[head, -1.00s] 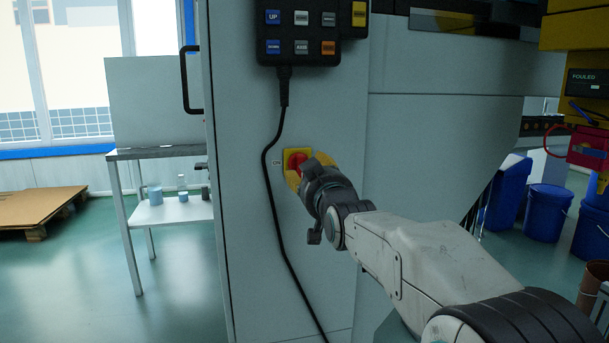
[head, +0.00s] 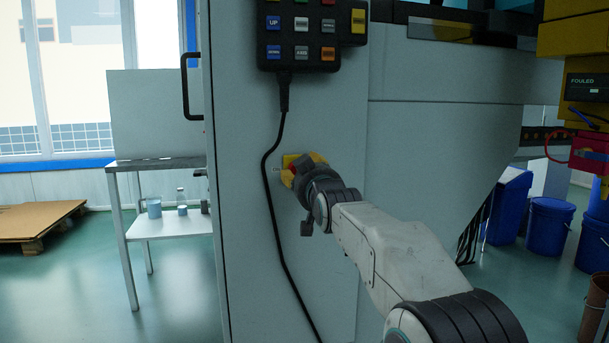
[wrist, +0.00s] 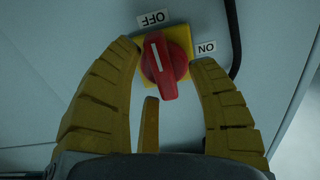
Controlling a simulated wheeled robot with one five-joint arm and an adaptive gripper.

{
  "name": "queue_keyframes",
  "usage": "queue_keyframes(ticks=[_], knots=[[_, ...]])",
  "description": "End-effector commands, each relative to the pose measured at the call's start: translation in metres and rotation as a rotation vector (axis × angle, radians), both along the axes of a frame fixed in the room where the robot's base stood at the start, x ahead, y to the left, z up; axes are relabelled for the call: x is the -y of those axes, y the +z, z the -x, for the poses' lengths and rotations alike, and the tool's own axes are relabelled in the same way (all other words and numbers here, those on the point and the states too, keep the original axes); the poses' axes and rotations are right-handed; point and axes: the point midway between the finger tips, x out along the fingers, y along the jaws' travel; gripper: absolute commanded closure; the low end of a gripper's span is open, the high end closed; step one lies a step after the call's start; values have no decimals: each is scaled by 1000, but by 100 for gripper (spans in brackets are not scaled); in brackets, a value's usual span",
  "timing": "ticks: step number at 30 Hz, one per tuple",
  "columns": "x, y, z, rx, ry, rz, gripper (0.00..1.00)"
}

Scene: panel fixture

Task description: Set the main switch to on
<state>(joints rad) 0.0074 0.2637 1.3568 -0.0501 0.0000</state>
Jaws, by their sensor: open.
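The main switch is a red rotary knob (wrist: 168,75) on a yellow square plate (wrist: 181,36) on the grey cabinet panel. In the wrist view its white mark points up toward the OFF label (wrist: 153,18); the ON label (wrist: 207,48) sits to its right. My gripper (wrist: 165,57) is open, with yellow fingers on the left and right of the knob and a third finger below it. Gaps show between the side fingers and the knob.
A black cable (head: 268,200) hangs from the button pendant (head: 300,35) and runs down the panel just left of the switch. A black door handle (head: 187,85) stands at the cabinet's left edge. Blue bins (head: 546,222) stand far right.

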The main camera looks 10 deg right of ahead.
Motion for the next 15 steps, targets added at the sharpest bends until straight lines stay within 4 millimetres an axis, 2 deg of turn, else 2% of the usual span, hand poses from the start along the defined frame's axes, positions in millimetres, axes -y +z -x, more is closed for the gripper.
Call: queue_keyframes(ticks=[6, 15], knots=[[0, 0, 0, 0, 0, 0, 45], [0, 0, 0, 0, 0, 0, 72]])
